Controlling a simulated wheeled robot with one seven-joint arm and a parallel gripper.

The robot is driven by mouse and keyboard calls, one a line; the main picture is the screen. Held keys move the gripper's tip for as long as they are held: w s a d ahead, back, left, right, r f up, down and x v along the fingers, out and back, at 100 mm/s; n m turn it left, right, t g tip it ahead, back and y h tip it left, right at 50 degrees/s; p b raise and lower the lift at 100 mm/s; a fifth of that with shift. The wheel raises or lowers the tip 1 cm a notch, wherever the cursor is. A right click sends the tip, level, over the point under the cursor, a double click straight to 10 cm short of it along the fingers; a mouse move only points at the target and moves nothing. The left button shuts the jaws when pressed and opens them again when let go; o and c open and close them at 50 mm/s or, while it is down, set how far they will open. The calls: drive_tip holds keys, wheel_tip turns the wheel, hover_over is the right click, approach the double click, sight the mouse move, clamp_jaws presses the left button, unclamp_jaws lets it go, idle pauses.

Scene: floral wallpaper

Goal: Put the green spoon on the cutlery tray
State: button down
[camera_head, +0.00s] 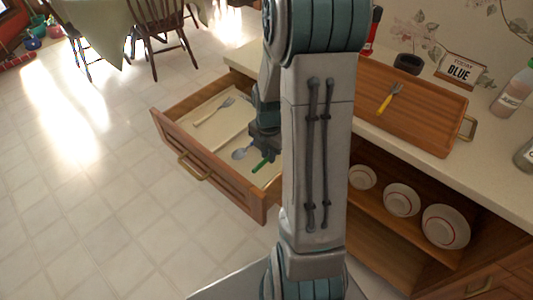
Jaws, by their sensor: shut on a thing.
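The green spoon (263,163) shows as a short green handle at my gripper (266,150), over the open drawer. My gripper is shut on it; the arm hides part of the gripper and the rest of the spoon. A grey spoon bowl (240,154) shows just left of the gripper; I cannot tell whether it belongs to the green handle. A brown wooden tray (431,126) with a metal handle lies on the counter at right, with a yellow-handled fork (390,98) on it. The drawer has a pale divided insert (213,130). I cannot tell which is the cutlery tray.
The open wooden drawer (202,171) holds a fork (214,111) at its far left. White bowls (446,227) stand in the open shelf below the counter (377,140). Bottles (514,92) and a sign (461,70) stand on the counter at right.

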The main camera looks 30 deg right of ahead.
drive_tip(key=shift+f, duration=0.2)
drive_tip(key=c, duration=1.4)
unclamp_jaws()
drive_tip(key=shift+r, duration=0.15)
wheel_tip(320, 180, up, 11)
drive_tip(key=p, duration=0.1)
drive_tip(key=s+a+r+m+t, duration=0.1)
drive_tip(key=s+a+r+m, duration=0.1)
drive_tip(key=s+a+m, duration=0.2)
drive_tip(key=s+a+r+m, duration=0.3)
drive_tip(key=s+a+m, duration=0.1)
drive_tip(key=m, duration=0.6)
drive_tip(key=s+a+r+m+t, duration=0.1)
drive_tip(key=s+a+m, duration=0.3)
drive_tip(key=m, duration=0.4)
drive_tip(key=shift+a+r+t, duration=0.3)
drive_tip(key=shift+a+r, duration=0.15)
drive_tip(key=shift+r, duration=0.3)
